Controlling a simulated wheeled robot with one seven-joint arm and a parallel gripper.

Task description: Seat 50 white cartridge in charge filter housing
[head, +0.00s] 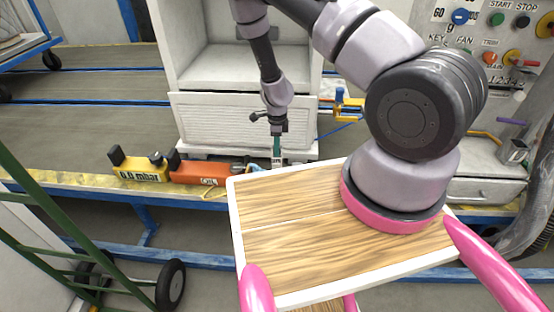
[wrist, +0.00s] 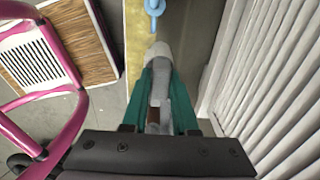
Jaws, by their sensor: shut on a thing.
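My gripper (head: 277,150) is at the end of the arm, low in front of a white cabinet and over the yellow-edged ledge. In the wrist view its two teal fingers (wrist: 161,72) are shut on a pale grey-white piece (wrist: 159,54) with a rounded white end. This looks like the white cartridge, but no number shows on it. I cannot pick out the charge filter housing for sure in either view.
The white cabinet (head: 245,119) has an open bay above a slatted front panel, close on the right in the wrist view. A yellow gauge box (head: 140,171) and an orange block (head: 198,173) stand left on the ledge. A blue ringed part (wrist: 154,6) lies beyond my fingers.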

